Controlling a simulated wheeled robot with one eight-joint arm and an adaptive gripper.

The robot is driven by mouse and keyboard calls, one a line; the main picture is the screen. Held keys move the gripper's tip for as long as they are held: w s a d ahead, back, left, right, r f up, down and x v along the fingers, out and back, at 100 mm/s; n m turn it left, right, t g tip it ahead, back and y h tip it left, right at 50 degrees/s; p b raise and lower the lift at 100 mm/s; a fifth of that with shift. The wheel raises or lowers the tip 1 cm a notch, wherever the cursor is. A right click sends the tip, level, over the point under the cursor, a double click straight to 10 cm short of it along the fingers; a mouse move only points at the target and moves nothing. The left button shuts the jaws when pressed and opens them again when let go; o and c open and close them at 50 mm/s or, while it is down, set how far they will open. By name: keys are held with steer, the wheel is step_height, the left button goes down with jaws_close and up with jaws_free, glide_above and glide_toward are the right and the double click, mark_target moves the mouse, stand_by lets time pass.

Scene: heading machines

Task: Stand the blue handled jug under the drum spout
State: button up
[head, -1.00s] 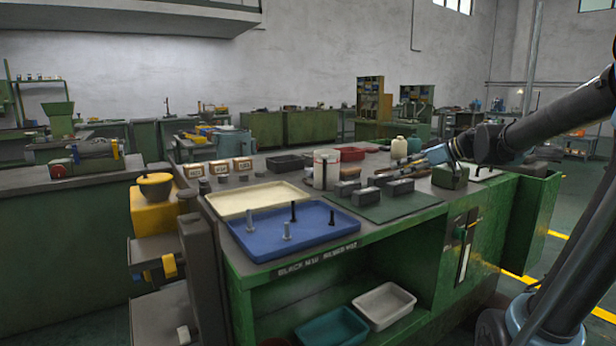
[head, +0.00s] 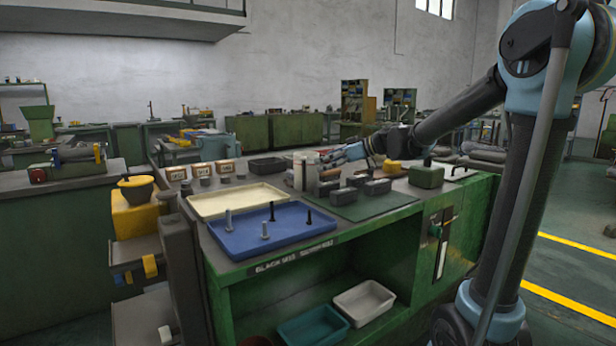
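I cannot make out a blue handled jug or a drum with a spout for certain in the head view. My gripper (head: 328,156) is over the green bench (head: 345,235), beside a white cylinder (head: 305,172) and above dark grey blocks. It is small and seen side-on, so I cannot tell whether its fingers are apart or whether it touches anything.
A blue tray (head: 250,240) with upright bolts and a cream tray (head: 228,203) lie at the bench's front left. A green mat (head: 375,207) lies right of them. Teal (head: 313,328) and white (head: 364,302) bins sit below. Open floor (head: 575,255) is at right.

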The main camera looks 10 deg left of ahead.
mark_target(308, 166)
steer(key=shift+x, duration=3.7)
steer(key=shift+s+r, duration=0.15)
steer(key=c, duration=1.3)
steer(key=shift+c, duration=0.2)
step_height(308, 166, up, 10)
steer(key=shift+a, duration=0.1)
